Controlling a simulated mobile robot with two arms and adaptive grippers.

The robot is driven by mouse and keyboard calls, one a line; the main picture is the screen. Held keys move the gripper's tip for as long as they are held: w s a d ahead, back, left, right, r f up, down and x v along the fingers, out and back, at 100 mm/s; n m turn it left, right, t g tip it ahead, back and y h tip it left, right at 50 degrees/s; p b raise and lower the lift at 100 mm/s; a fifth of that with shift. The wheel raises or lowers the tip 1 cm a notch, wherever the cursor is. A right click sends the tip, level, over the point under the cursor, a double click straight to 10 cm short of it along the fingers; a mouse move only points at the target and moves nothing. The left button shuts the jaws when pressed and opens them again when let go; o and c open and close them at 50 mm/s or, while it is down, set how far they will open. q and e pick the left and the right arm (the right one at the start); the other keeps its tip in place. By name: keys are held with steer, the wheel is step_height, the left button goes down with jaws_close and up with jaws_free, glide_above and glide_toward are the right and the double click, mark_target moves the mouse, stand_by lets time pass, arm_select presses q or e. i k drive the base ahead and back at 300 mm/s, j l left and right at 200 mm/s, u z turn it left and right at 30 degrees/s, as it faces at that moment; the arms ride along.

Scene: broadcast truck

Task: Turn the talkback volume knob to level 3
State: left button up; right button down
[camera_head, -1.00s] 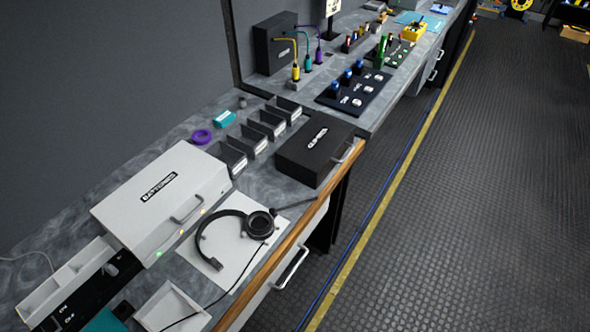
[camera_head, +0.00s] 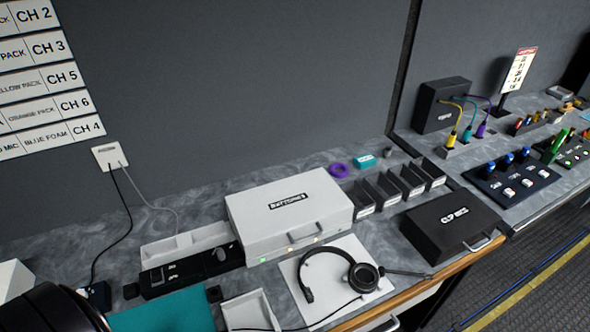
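A black panel (camera_head: 190,270) with small white markings lies on the left counter, beside the white case. A small dark knob-like part (camera_head: 221,254) shows near its right end. Its markings are too small to read, and I cannot tell whether it is the talkback volume knob or what level it points to. A headset (camera_head: 340,277) lies on a white sheet in front of the case. Another dark panel (camera_head: 510,182) with several blue-topped controls and white buttons stands on the right counter. Neither of my grippers can be made out in the view.
A white case (camera_head: 290,213) and a black case (camera_head: 452,225) take up much of the counter. Dark bins (camera_head: 400,186) stand behind. A teal mat (camera_head: 165,312) and white tray (camera_head: 250,312) lie in front. A large dark round thing (camera_head: 45,312) fills the lower left corner. Floor is clear at right.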

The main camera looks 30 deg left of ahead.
mark_target(81, 290)
steer(key=u, duration=2.6)
steer(key=j+z, duration=0.8)
steer(key=j, duration=0.2)
steer(key=k, duration=0.05)
